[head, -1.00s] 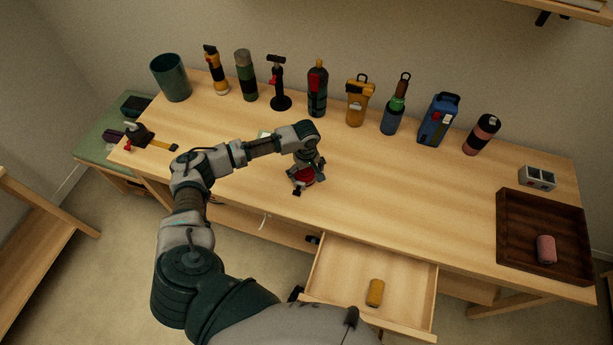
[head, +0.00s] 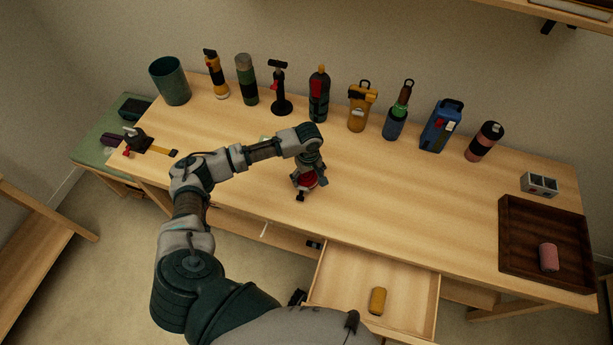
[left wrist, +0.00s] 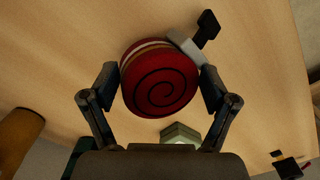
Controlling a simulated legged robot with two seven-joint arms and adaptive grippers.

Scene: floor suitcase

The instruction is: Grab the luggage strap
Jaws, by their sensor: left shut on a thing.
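The luggage strap is a red roll with a dark spiral on its face; it shows between the fingers in the left wrist view (left wrist: 160,88). A grey and black buckle end sticks out at its upper right there. In the head view the red roll (head: 307,180) is mostly covered by my left gripper (head: 310,185), over the middle of the workbench. In the left wrist view my left gripper (left wrist: 160,84) is shut on the roll, one finger on each side. I cannot tell whether the roll still touches the bench top. My right gripper is not in view.
The bench top (head: 420,210) is clear around the strap. Bottles and tools, such as a blue canister (head: 441,126), line the back. A dark tray (head: 515,240) with a pink roll is at right. An open drawer (head: 335,275) holding a yellow item juts out in front.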

